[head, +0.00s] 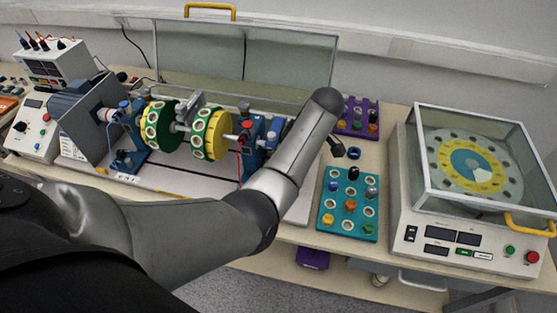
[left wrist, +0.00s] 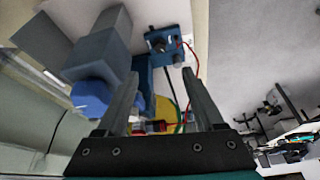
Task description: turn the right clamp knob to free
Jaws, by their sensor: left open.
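The blue right stand (head: 253,140) of the shaft rig carries a red cap (head: 244,107) on top. A blue part (head: 275,130) shows just right of it, partly behind my left forearm; I cannot tell whether it is the clamp knob. My left gripper (left wrist: 165,95) is open and empty in the left wrist view; my forearm hides most of it in the head view. A round blue knob (left wrist: 92,97) on a blue-grey block lies just outside its left finger. The yellow disc (left wrist: 164,110) shows beyond the finger gap. My right gripper is not in view.
A raised clear guard (head: 290,62) stands behind the rig. A teal tray (head: 348,222) with several coloured parts and a purple rack (head: 360,125) stand to the right. A balance-like unit (head: 470,245) with a clear lid fills the far right.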

